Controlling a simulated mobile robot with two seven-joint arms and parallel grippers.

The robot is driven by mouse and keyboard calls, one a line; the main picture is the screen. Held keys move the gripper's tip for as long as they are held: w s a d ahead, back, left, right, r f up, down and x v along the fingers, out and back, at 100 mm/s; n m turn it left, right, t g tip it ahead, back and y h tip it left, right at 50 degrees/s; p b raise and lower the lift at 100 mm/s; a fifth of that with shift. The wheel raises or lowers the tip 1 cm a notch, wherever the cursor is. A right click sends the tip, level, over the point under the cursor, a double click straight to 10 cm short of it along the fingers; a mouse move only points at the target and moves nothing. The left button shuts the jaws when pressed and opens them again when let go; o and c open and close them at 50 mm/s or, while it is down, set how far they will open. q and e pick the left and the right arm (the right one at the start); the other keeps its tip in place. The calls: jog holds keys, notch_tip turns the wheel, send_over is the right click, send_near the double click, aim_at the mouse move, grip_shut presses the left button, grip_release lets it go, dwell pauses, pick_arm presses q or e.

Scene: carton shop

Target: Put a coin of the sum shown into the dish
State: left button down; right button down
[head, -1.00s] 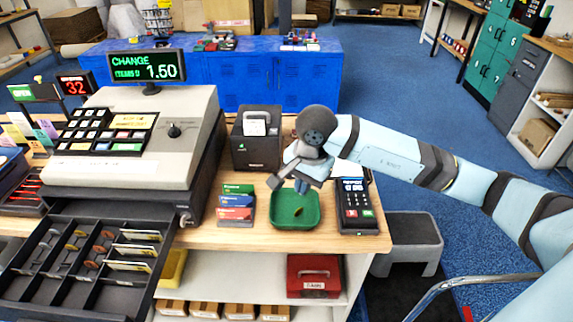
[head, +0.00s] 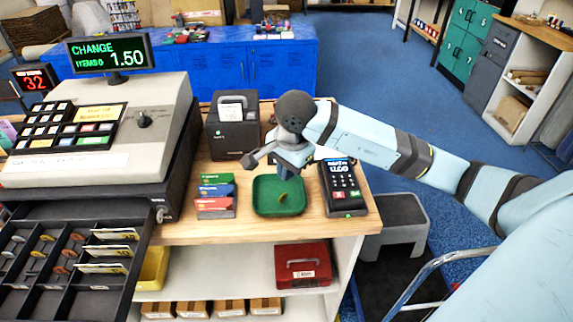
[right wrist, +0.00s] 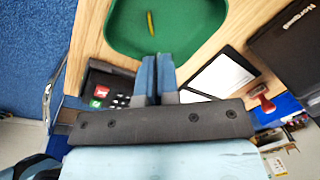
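The register display (head: 110,53) reads CHANGE 1.50. The green dish (head: 279,205) stands on the wooden counter, with one small yellowish coin (head: 283,197) in it. In the right wrist view the dish (right wrist: 190,45) lies beyond the fingertips and the coin (right wrist: 151,22) shows as a thin, yellow shape inside it. My right gripper (head: 288,172) is over the back of the dish. Its blue fingers (right wrist: 156,62) are side by side, with nothing visible between them. The open cash drawer (head: 60,262) holds coins and notes in compartments. My left gripper is not in view.
A card terminal (head: 342,188) stands right of the dish and a card rack (head: 215,197) left of it. A black printer (head: 233,128) is behind. A red cash box (head: 303,266) sits on the shelf below. A grey step stool (head: 398,222) is right of the counter.

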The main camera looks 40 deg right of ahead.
jog(key=c, duration=1.3)
grip_release()
jog(key=r, duration=0.4)
jog(key=s+r, duration=0.1)
jog(key=r, duration=0.8)
jog(key=shift+s+d+r, duration=0.2)
jog(key=shift+s+r, duration=0.15)
jog(key=shift+s, duration=0.05)
jog(key=shift+s+f, duration=0.1)
